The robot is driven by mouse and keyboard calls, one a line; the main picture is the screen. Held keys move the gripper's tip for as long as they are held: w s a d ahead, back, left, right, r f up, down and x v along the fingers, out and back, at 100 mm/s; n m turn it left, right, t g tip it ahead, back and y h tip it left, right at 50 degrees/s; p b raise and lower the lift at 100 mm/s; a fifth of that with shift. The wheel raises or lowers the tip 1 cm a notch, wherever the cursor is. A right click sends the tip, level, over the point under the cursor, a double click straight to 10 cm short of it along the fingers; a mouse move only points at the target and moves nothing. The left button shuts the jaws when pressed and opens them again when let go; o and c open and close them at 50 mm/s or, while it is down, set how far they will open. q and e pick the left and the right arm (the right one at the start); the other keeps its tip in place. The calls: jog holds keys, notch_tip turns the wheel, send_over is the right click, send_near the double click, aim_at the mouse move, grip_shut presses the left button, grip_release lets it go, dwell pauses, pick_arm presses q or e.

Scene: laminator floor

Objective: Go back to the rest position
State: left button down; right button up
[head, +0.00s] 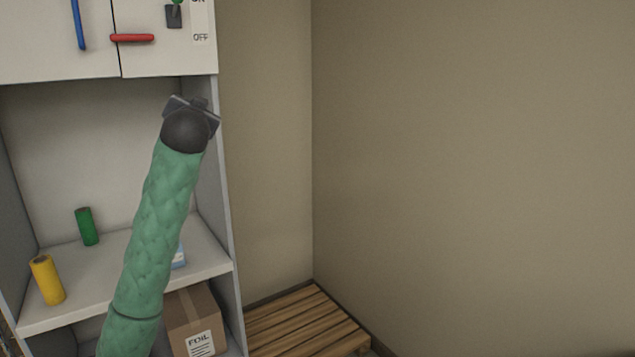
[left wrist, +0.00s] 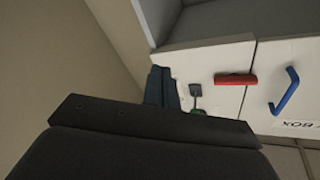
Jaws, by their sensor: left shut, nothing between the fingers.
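My left arm in a green sleeve rises from the bottom of the head view. My left gripper (head: 192,103) is at its top end, in front of the right side of the cabinet, below the doors. In the left wrist view its dark fingers (left wrist: 162,88) are together, with nothing held, close to the switch in the picture. The switch (head: 174,15) has a green-tipped lever pointing up toward the partly cut-off ON label; OFF is below. It also shows in the left wrist view (left wrist: 196,90). My right gripper is not in view.
The white cabinet has a red handle (head: 132,38) and a blue handle (head: 78,24). Its open shelf (head: 95,283) holds a green cylinder (head: 87,226) and a yellow cylinder (head: 47,280). A FOIL box (head: 193,318) sits below. A wooden pallet (head: 305,325) lies by the bare wall.

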pick_arm(q)
jog(key=s+d+f+g+h, duration=0.25)
jog(key=s+f, duration=0.25)
jog(key=f, duration=1.1)
jog(key=s+d+f+g+h, duration=0.1)
jog(key=s+d+f+g, duration=0.4)
jog(key=f, duration=1)
jog(key=s+d+f+g+h, duration=0.2)
jog(key=s+f, duration=0.4)
jog(key=f, duration=1)
jog(key=s+d+f+g, duration=0.1)
jog(key=s+f+g, duration=0.3)
jog(key=s+f, duration=1.2)
jog(key=s+d+f+n+g, duration=0.1)
jog(key=s+f+g, duration=0.3)
jog(key=s+f, duration=1.3)
jog(key=s+d, duration=0.1)
jog(key=s, duration=0.5)
jog(key=shift+n+h, duration=0.3)
jog(key=shift+h, duration=0.05)
jog(key=shift+s+d, duration=0.1)
